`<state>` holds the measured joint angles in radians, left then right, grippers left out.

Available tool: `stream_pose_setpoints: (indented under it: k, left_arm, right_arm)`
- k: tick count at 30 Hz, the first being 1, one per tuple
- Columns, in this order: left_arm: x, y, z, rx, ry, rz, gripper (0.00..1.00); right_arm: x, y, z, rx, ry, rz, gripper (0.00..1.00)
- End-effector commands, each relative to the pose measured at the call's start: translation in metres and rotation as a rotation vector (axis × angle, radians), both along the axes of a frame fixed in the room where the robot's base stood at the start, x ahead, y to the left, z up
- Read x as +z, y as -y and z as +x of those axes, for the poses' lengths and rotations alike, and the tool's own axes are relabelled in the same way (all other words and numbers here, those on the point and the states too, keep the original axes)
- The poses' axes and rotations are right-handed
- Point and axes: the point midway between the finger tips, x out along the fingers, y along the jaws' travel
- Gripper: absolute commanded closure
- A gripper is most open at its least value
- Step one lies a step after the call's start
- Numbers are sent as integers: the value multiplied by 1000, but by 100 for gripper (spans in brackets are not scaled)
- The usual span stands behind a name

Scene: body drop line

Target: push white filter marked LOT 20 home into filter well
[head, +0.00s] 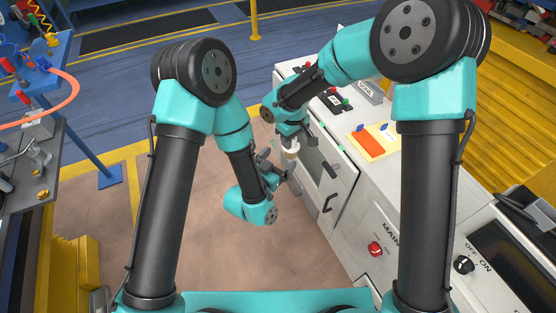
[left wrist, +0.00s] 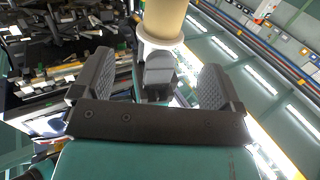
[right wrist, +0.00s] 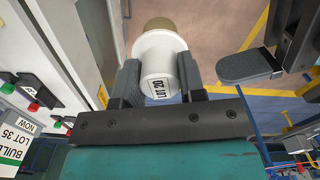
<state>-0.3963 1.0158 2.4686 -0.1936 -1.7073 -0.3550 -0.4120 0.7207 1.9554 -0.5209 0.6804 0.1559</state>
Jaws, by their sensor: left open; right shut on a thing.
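The white filter marked LOT 20 (right wrist: 158,65) is held between the two fingers of my right gripper (right wrist: 160,82). Its label faces the right wrist camera, and a tan section shows beyond its white rim. In the head view the filter (head: 291,151) hangs in front of the cabinet, below my right gripper (head: 290,140). My left gripper (left wrist: 156,85) is open, with the filter's tan section and white rim (left wrist: 163,22) showing just beyond its fingers. In the head view my left gripper (head: 274,172) is below and left of the filter. I cannot make out the filter well.
A white cabinet (head: 325,180) with dark handles stands right of the grippers. A sign reading LOT 35 (right wrist: 15,150) shows in the right wrist view. The brown floor (head: 240,255) is clear.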

Motion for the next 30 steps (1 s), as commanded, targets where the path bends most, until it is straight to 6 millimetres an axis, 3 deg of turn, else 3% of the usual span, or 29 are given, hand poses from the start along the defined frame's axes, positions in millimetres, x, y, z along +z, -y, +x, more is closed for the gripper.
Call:
stream_pose_setpoints:
  k: [18, 30]
  left_arm:
    - [0, 39, 54, 0, 0, 0, 8]
    - [0, 43, 60, 0, -1, 0, 8]
  right_arm:
    - [0, 0, 0, 0, 0, 0, 100]
    - [0, 0, 0, 0, 0, 0, 100]
